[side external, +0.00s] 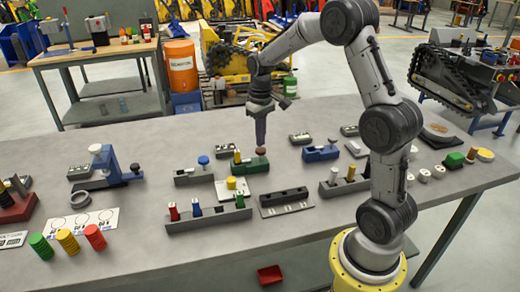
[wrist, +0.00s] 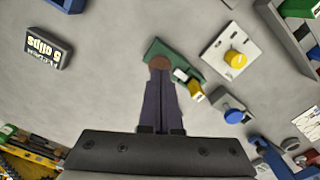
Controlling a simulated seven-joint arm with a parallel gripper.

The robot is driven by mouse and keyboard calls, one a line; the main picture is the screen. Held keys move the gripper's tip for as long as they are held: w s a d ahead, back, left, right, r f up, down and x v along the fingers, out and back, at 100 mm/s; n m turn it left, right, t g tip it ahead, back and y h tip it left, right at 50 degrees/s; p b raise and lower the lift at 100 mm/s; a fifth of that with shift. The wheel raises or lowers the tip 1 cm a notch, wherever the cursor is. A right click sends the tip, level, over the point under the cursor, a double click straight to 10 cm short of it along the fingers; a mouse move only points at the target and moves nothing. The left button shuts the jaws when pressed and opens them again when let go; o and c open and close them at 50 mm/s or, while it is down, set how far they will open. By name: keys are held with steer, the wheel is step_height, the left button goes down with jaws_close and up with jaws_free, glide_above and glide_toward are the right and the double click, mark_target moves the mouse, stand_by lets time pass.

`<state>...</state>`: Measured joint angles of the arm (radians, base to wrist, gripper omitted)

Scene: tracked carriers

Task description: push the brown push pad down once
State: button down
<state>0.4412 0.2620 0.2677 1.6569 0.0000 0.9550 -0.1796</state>
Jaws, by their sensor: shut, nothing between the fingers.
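The brown push pad (side external: 261,150) is a small round cap on a green block (side external: 255,166) near the middle of the table. In the wrist view, the pad (wrist: 159,62) shows just beyond my fingertips, with the green base (wrist: 156,46) around it. My gripper (side external: 261,143) points straight down over the pad, its fingers together and empty. In the wrist view, the fingers (wrist: 160,76) overlap the pad's near edge. I cannot tell whether the tips touch the pad or sit just above it.
A yellow knob (wrist: 235,59) on a white plate and a blue knob (wrist: 234,116) stand close by. A yellow post (side external: 237,156) stands on the green block's left. A blue block (side external: 320,153) lies to the right. The table behind the pad is mostly clear.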

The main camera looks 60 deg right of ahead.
steer(key=shift+f, duration=0.1)
stand_by(0.5)
steer(key=shift+f, duration=1.25)
steer(key=shift+r, duration=2.35)
steer(key=shift+a, duration=0.1)
